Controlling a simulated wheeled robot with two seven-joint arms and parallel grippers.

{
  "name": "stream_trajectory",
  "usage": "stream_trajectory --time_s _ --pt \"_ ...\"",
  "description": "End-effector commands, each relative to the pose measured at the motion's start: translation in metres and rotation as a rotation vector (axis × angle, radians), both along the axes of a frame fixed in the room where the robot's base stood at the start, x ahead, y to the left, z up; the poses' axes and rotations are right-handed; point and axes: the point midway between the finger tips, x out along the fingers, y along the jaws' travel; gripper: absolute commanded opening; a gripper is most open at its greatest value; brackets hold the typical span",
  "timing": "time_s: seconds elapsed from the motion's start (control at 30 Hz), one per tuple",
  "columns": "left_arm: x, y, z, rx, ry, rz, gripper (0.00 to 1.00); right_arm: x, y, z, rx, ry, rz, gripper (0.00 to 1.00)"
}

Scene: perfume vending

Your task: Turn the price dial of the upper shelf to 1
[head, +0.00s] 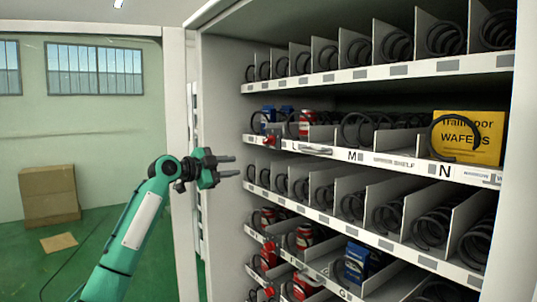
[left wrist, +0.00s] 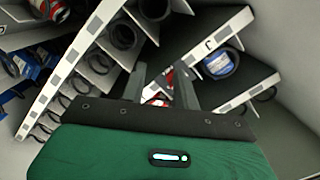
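My left gripper (head: 228,166) is in front of the vending machine's left side, its two fingers apart and empty, pointing right. A small red dial (head: 270,141) sits on the front rail of the shelf (head: 340,152) marked L, M and N, up and to the right of the fingertips, with a gap in the picture. In the left wrist view the fingers (left wrist: 160,82) are spread, with a red part (left wrist: 158,97) seen between them; I cannot tell for sure that it is the dial. The dial's numbers are too small to read. My right gripper is not in view.
A yellow wafer box (head: 470,137) stands at the right of that shelf. Lower rails carry more red dials (head: 270,246). Spiral coils and dividers fill the shelves. The machine's left frame (head: 182,130) stands behind my gripper. Cardboard boxes (head: 49,195) lie on the green floor.

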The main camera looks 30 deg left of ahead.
Motion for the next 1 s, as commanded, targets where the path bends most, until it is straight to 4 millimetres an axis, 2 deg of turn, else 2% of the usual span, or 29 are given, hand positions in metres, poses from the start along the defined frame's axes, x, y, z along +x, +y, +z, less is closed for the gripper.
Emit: stream_trajectory --time_s 0.03,0.1,0.2,0.3,0.47,0.8,1.0 --pt "-0.016 -0.002 0.027 0.035 -0.042 -0.021 0.31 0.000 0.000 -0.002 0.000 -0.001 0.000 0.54" --pt "-0.031 -0.006 0.050 0.071 -0.080 -0.046 0.31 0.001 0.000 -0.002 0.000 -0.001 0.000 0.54" --pt "-0.043 -0.009 0.067 0.097 -0.109 -0.065 0.31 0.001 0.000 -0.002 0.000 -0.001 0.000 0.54" --pt "-0.041 -0.012 0.072 0.103 -0.116 -0.071 0.31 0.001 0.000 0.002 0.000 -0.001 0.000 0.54" --pt "-0.020 -0.022 0.075 0.099 -0.113 -0.072 0.31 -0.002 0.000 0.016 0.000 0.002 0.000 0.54" --pt "0.047 -0.048 0.075 0.097 -0.112 -0.071 0.31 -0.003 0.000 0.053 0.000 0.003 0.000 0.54" --pt "0.072 -0.058 0.073 0.097 -0.112 -0.068 0.31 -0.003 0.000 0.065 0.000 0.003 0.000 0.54"
